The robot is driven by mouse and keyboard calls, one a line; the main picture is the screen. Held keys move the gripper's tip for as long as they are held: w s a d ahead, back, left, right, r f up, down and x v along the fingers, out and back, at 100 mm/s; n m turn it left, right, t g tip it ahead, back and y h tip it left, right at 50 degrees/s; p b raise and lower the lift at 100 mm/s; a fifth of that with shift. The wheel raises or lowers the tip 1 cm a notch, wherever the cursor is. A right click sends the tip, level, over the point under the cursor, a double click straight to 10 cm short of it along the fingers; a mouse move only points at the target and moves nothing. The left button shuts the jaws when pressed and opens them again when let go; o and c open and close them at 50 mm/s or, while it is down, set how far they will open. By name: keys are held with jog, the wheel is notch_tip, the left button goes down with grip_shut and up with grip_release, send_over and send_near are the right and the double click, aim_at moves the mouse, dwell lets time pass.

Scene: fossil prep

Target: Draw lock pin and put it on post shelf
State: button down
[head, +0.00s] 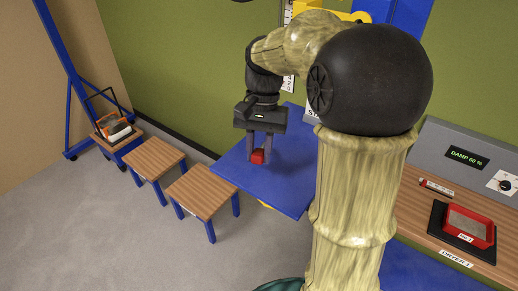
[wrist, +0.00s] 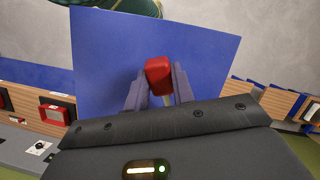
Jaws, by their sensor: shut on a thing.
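The lock pin has a red block-shaped head (head: 257,157), and in the wrist view the red head (wrist: 158,74) shows with a short piece of grey metal shaft below it. My gripper (head: 260,148) points down and is shut on the pin, with one finger on each side of it. The pin is over a flat blue panel (head: 290,185), which looks like the shelf and fills the middle of the wrist view (wrist: 105,50). I cannot tell whether the pin touches the panel. The lower end of the shaft is hidden.
Two wooden-topped stools (head: 153,157) (head: 201,190) stand left of the panel. A blue stand (head: 70,75) with an orange and white object (head: 115,128) is further left. A wooden bench (head: 410,200) with a red tray (head: 470,226) and a damp display (head: 467,157) is at right.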

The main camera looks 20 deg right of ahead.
jog(key=shift+f+b, duration=0.3)
jog(key=shift+f, duration=0.45)
jog(key=c, duration=1.1)
grip_release()
jog(key=shift+a, duration=0.1)
jog(key=s+a+r+p, duration=0.2)
jog(key=s+a+r, duration=0.1)
jog(key=s+a, duration=0.3)
jog(key=shift+a, duration=1)
